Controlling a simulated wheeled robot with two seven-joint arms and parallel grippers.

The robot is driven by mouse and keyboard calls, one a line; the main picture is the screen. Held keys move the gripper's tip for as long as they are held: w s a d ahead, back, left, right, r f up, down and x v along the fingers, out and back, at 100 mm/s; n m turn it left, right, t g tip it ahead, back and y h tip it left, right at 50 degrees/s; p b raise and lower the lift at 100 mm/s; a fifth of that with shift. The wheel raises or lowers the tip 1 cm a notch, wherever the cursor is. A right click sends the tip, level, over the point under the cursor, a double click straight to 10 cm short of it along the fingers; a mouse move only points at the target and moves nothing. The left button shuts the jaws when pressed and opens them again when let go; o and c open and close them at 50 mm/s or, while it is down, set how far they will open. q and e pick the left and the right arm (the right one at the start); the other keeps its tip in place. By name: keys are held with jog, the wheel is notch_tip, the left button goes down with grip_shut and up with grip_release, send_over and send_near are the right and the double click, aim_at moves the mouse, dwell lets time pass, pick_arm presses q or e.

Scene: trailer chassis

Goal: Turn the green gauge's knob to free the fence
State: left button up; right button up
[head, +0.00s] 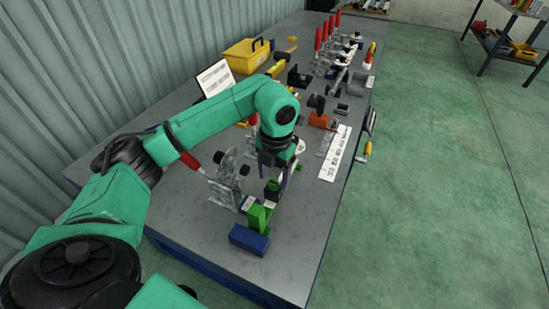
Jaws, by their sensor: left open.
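The green gauge (258,216) stands near the front of the grey workbench, just behind a blue block (249,240). A small dark part (272,188) shows at the upper end of the gauge; I cannot tell for sure whether it is the knob. My left gripper (275,177) points down over this dark part, open, with its fingers around or just above it; contact cannot be told. The fence cannot be made out clearly. My right gripper is not in view.
Metal toggle clamps, one with a red handle (193,161), stand left of the gauge. A white label strip (335,153) lies to the right. Red-handled clamps (325,35) and a yellow toolbox (246,55) stand farther back. The bench's front right is clear.

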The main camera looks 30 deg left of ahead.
pick_arm(q)
notch_tip(320, 180, up, 7)
jog(key=shift+d+r, duration=0.15)
notch_tip(320, 180, up, 6)
jog(key=p, duration=0.2)
send_over(275, 183)
